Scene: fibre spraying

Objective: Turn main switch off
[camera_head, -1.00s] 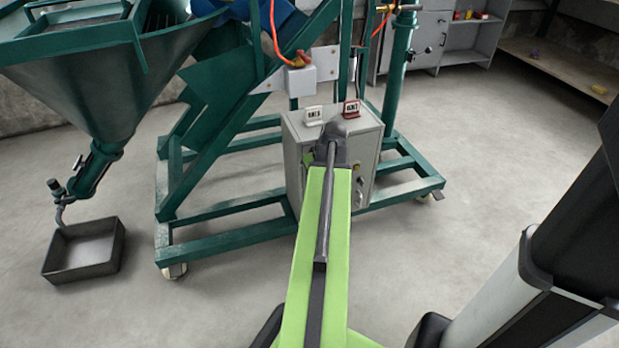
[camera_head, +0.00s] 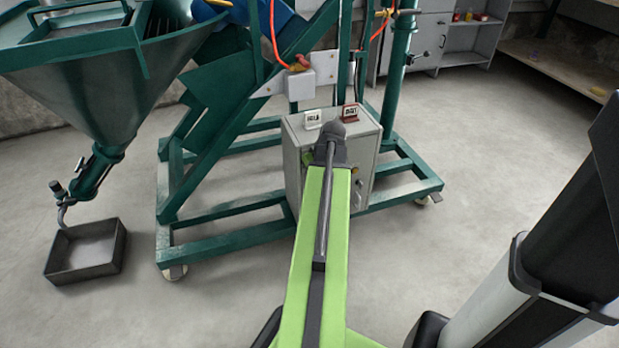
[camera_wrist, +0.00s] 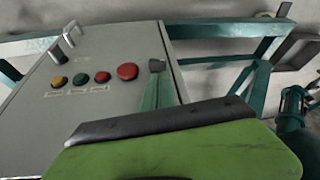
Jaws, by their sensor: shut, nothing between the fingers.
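A grey control box (camera_head: 296,175) stands on the green machine frame, partly hidden behind my arm in the head view. The wrist view shows its panel (camera_wrist: 115,50) close up, with a yellow button (camera_wrist: 59,83), a green button (camera_wrist: 81,79), a small red button (camera_wrist: 102,77) and a larger red button (camera_wrist: 128,71). I cannot tell which control is the main switch. My gripper (camera_wrist: 158,67) appears as a dark tip on a green finger, shut and empty, right of the large red button. Whether it touches the panel is unclear. The head view hides it behind my arm.
A grey tray (camera_head: 85,252) lies on the floor at left. Open floor (camera_head: 520,160) is to the right.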

